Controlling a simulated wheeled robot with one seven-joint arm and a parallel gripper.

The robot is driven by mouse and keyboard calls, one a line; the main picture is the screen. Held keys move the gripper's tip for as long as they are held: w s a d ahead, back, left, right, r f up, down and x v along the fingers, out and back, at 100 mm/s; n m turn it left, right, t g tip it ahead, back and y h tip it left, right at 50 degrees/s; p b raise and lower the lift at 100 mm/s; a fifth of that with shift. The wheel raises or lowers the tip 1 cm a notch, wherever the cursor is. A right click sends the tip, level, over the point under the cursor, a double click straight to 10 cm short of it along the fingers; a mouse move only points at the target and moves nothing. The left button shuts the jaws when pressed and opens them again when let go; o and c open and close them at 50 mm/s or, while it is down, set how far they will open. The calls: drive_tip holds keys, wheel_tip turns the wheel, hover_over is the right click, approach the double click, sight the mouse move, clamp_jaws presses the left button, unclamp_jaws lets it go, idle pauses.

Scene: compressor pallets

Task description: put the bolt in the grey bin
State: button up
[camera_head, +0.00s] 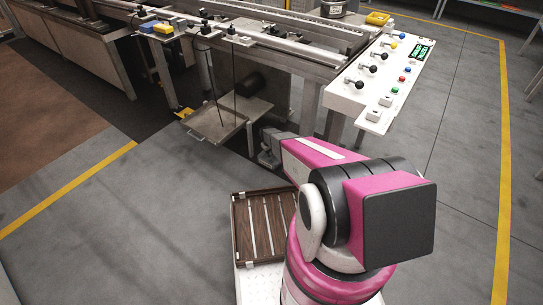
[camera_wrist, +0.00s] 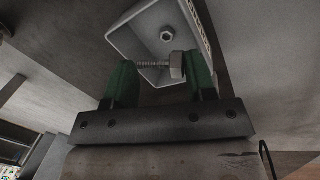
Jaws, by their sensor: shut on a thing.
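In the wrist view, my gripper (camera_wrist: 162,68) has green fingers closed on a bolt (camera_wrist: 177,66). The bolt lies crosswise between the fingertips, its threaded shank to the left and its thick head against the right finger. Beyond it is a light grey open bin (camera_wrist: 126,43) with a hex nut (camera_wrist: 167,34) inside. The bolt overlaps the bin's near part in this picture; how far apart they are, I cannot tell. In the head view my gripper (camera_head: 268,152) is small and partly hidden by my arm; the bolt and bin cannot be made out there.
In the head view, a metal tray (camera_head: 214,122) sits low under the long machine bench. A white control panel (camera_head: 378,80) with knobs and buttons juts out on the right. A brown slatted tray (camera_head: 240,232) lies beside my arm. The floor at right is open.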

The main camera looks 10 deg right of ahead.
drive_tip(key=shift+f, duration=1.35)
drive_tip(key=shift+f, duration=0.65)
drive_tip(key=o, duration=0.9)
drive_tip(key=shift+r, duration=0.1)
wheel_tip(320, 180, up, 12)
drive_tip(key=a, duration=0.2)
drive_tip(key=s+r+m, duration=0.1)
drive_tip(key=s+r, duration=1)
drive_tip(key=s+d+r+m+y, duration=0.1)
drive_tip(key=s+r+m, duration=0.1)
drive_tip(key=s+r, duration=0.9)
drive_tip(key=s+d+r+m+y, duration=0.1)
drive_tip(key=s+r, duration=1)
drive_tip(key=r, duration=0.1)
drive_tip(key=shift+s+d+r+m+g, duration=0.1)
drive_tip(key=shift+s+d+m+g, duration=0.1)
drive_tip(key=shift+m+g, duration=0.15)
